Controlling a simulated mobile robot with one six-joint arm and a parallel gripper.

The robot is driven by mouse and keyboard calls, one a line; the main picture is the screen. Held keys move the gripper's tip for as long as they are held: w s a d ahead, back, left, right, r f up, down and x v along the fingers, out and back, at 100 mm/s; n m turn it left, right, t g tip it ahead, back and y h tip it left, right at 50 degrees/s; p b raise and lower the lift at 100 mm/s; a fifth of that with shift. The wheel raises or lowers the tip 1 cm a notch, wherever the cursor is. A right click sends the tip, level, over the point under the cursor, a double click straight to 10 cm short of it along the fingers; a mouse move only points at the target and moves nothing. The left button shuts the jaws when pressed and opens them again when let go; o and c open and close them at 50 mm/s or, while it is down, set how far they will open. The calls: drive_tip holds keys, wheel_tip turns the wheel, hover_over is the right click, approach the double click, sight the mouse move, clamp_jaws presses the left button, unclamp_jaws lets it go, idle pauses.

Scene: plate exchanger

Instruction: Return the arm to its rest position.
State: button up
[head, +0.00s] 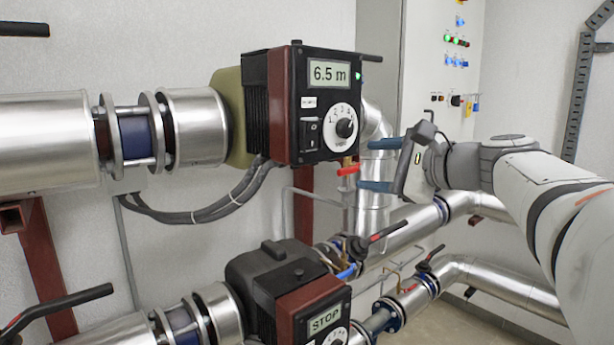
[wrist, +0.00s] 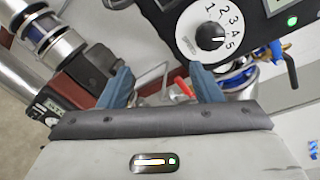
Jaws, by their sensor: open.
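My gripper (head: 378,164) is open and empty, with its blue fingers pointing left, just right of the upper pump's control box. In the wrist view my gripper (wrist: 162,90) shows both blue fingers apart with nothing between them. The arm comes in from the right edge. The upper pump control box (head: 309,104) reads "6.5 m" and has a numbered dial (head: 344,128) and a black rocker switch (head: 311,134). The dial also shows in the wrist view (wrist: 212,38), beyond the fingers. No contact between gripper and box can be made out.
A lower pump (head: 305,300) reads "STOP". Silver pipes (head: 400,230) and a red-handled valve (head: 348,171) lie behind and below my gripper. A cabinet (head: 430,70) with lit green lamps stands behind the arm. Black valve levers (head: 60,303) stick out at lower left.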

drive_tip(key=s+a+f+n+g+h, duration=0.25)
drive_tip(key=s+f+n, duration=0.2)
drive_tip(key=f, duration=0.65)
drive_tip(key=s+a+f+n+g+h, duration=0.2)
drive_tip(key=s+a+f+n+g, duration=0.15)
drive_tip(key=s+f, duration=0.45)
drive_tip(key=s+d+f+n+g+h, duration=0.1)
drive_tip(key=s+d+f+n+h, duration=0.1)
drive_tip(key=s+f+n, duration=0.2)
drive_tip(key=s+d+f+n+g+h, duration=0.2)
drive_tip(key=s+f+n+h, duration=0.1)
drive_tip(key=f, duration=0.7)
drive_tip(key=shift+s+d+f+n+g, duration=0.35)
drive_tip(key=shift+s+n, duration=0.35)
drive_tip(key=shift+n, duration=0.3)
idle(0.9)
